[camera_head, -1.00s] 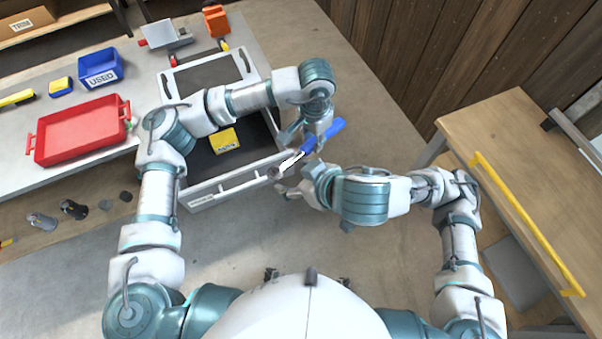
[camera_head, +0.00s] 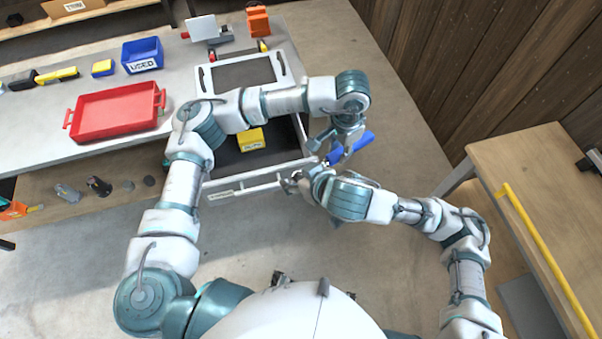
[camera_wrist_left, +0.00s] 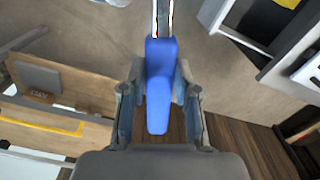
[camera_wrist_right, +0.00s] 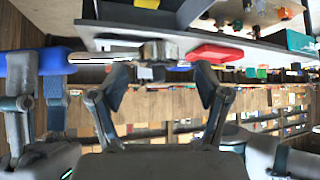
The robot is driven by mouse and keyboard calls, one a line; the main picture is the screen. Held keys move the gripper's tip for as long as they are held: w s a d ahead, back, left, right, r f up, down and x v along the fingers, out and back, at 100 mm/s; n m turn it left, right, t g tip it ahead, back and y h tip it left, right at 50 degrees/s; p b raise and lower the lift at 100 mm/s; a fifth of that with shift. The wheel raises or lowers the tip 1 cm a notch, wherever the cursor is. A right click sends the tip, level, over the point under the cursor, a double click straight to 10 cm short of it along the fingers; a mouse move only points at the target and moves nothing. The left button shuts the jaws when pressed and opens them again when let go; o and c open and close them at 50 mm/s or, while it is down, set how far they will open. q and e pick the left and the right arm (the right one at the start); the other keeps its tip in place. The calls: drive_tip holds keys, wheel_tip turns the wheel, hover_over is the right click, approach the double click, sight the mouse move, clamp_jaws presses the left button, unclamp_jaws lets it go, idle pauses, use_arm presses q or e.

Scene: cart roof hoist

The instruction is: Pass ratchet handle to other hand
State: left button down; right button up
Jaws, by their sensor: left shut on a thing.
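The ratchet has a blue handle (camera_head: 361,142) and a metal shaft and head. My left gripper (camera_head: 338,147) is shut on the blue handle, also seen between its fingers in the left wrist view (camera_wrist_left: 158,85). The shaft points away from that gripper. In the right wrist view the metal ratchet head (camera_wrist_right: 158,50) lies across the front of my right gripper (camera_wrist_right: 162,85), whose two fingers are spread apart. The head is near the fingertips; contact cannot be told. In the head view my right gripper (camera_head: 300,184) partly hides the ratchet head.
An open drawer (camera_head: 240,191) below the grippers holds a yellow box (camera_head: 251,139). A red tray (camera_head: 115,112) and a blue bin (camera_head: 142,55) stand on the bench at left. A wooden table (camera_head: 540,170) with a yellow bar stands at right.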

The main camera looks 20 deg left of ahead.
use_arm(q)
drive_tip(key=shift+w+d+r, duration=0.1)
use_arm(e)
drive_tip(key=shift+s+f, duration=0.1)
drive_tip(key=shift+s, duration=0.05)
clamp_jaws()
use_arm(q)
drive_tip(key=c, duration=0.8)
unclamp_jaws()
drive_tip(key=shift+c, duration=0.2)
drive_tip(key=shift+o, duration=0.4)
